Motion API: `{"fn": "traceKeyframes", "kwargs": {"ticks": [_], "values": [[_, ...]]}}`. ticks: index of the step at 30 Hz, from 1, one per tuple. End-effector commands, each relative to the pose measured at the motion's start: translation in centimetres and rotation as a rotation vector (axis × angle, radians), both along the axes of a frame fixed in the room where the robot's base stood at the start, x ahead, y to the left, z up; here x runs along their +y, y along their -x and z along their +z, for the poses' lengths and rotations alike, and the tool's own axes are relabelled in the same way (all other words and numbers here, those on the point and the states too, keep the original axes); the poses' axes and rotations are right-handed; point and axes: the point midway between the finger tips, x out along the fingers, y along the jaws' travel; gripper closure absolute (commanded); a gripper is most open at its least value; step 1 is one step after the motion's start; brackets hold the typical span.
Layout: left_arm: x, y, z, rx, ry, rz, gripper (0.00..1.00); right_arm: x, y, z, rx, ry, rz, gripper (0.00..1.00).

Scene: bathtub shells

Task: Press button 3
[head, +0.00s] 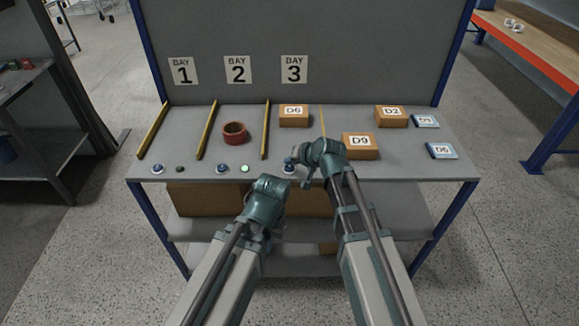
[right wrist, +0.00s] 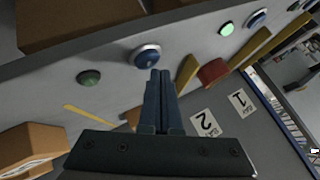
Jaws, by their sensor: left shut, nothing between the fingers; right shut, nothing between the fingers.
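Blue button 3 (head: 288,168) sits near the shelf's front edge, below the BAY 3 sign (head: 294,69). My right gripper (head: 292,161) is shut and empty, with its tips right at this button. In the right wrist view the shut fingers (right wrist: 160,74) point at the blue button (right wrist: 146,56). The tips overlap its lower edge, and I cannot tell whether they touch it. A dark green lamp (right wrist: 89,78) beside it looks unlit. My left gripper (head: 268,187) is shut and empty, lower, in front of the shelf edge.
Button 2 (head: 222,168) has a lit green lamp (head: 245,168) beside it. Button 1 (head: 157,168) has a dark lamp (head: 180,169). A red ring-shaped pot (head: 235,133) stands in bay 2. Box D6 (head: 294,121) is in bay 3. Box D9 (head: 361,151) stands right of my right gripper.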

Motion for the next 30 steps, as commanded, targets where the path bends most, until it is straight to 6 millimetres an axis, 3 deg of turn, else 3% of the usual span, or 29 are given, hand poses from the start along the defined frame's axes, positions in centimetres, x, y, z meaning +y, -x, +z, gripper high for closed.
{"fn": "traceKeyframes", "kwargs": {"ticks": [30], "values": [[0.00,0.00,-0.95,0.000,0.000,0.000,1.00,0.00,0.01,-0.95,0.000,0.000,0.000,1.00]]}}
